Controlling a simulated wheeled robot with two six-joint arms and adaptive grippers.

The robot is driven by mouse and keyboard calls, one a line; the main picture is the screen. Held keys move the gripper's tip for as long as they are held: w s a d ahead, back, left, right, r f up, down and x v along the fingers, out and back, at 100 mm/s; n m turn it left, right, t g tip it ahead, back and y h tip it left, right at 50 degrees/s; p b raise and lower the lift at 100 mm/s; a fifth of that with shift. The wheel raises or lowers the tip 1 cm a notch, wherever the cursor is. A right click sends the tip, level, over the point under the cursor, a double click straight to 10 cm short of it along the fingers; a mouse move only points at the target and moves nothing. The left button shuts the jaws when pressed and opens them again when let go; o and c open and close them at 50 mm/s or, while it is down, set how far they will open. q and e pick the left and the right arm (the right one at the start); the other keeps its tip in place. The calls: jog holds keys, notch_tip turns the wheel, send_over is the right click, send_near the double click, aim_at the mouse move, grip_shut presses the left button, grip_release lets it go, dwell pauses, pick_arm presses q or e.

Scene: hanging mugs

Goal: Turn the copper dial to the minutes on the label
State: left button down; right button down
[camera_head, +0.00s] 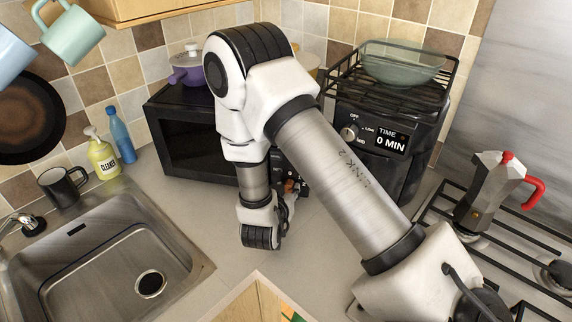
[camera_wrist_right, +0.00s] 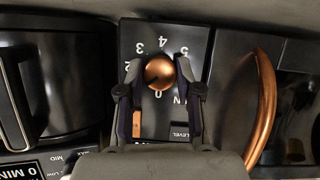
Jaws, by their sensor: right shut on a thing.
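The copper dial (camera_wrist_right: 160,73) sits on a black panel with the numbers 0 to 5 around it, upside down in the right wrist view. My right gripper (camera_wrist_right: 158,78) is shut on the dial, one finger on each side. A dark mark shows on the dial's face, but I cannot tell exactly which number it points to. In the head view my right gripper (camera_head: 291,190) is mostly hidden behind my arm, at the microwave's front. A label reading "TIME 0 MIN" (camera_head: 391,142) is on the black appliance right of the microwave. My left gripper is not in view.
The black microwave (camera_head: 185,135) carries a purple pot (camera_head: 187,72). A copper handle (camera_wrist_right: 264,108) is beside the dial panel. A moka pot (camera_head: 490,190) stands on the stove at right. The sink (camera_head: 120,262) is at left, and the counter before the microwave is clear.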

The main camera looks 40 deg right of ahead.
jog(key=m+b, duration=0.1)
jog(key=m+t+y+b, duration=0.1)
jog(key=b, duration=0.1)
jog(key=m+t+b, duration=0.1)
jog(key=b, duration=0.1)
jog(key=shift+s+d+f+m+y, duration=0.1)
jog(key=shift+f+m+y, duration=0.15)
jog(key=shift+m+y, duration=0.05)
jog(key=shift+r+m+t+b, duration=0.2)
jog(key=shift+m+t+b, duration=0.65)
jog(key=shift+b, duration=0.45)
jog(key=c, duration=1)
grip_release()
jog(key=shift+o, duration=1.2)
jog(key=shift+d, duration=0.1)
notch_tip(320, 180, up, 10)
